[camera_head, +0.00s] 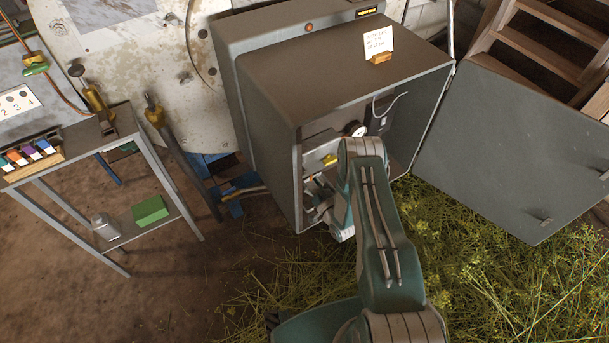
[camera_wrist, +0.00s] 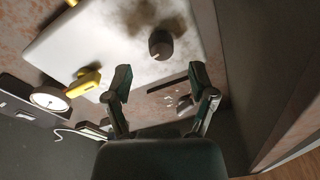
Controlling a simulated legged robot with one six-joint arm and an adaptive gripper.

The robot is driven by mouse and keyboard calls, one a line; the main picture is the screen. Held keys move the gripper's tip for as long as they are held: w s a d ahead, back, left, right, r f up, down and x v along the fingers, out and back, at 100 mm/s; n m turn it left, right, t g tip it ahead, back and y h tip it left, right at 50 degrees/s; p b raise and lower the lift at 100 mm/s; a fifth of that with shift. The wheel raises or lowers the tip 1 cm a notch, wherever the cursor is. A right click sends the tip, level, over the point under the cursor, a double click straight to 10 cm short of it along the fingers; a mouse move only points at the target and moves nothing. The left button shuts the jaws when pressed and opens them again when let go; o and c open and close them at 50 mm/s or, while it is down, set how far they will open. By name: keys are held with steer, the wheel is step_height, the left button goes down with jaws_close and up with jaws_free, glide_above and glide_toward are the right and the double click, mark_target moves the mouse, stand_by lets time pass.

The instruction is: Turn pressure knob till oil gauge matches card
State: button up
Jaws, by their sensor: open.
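In the wrist view a dark round knob (camera_wrist: 161,44) sits on a pale panel (camera_wrist: 100,42) with a dark smudge around it. My gripper (camera_wrist: 160,80) is open and empty, its two fingers apart, with the knob just beyond the fingertips. A round white-faced gauge (camera_wrist: 48,101) is at the left of the wrist view; its reading is too small to tell. The gauge also shows inside the open cabinet in the head view (camera_head: 355,129). A white handwritten card (camera_head: 378,41) stands in a wooden holder on the cabinet top; its writing is not legible.
A yellow lever (camera_wrist: 84,83) sits between gauge and knob. The grey cabinet (camera_head: 330,75) walls close in around my arm. Its door (camera_head: 515,150) is open at the right. A metal side table (camera_head: 70,150) stands at the left, and cut herbs (camera_head: 490,270) cover the floor at the right.

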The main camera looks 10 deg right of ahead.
steer(key=v, duration=0.8)
stand_by(1.7)
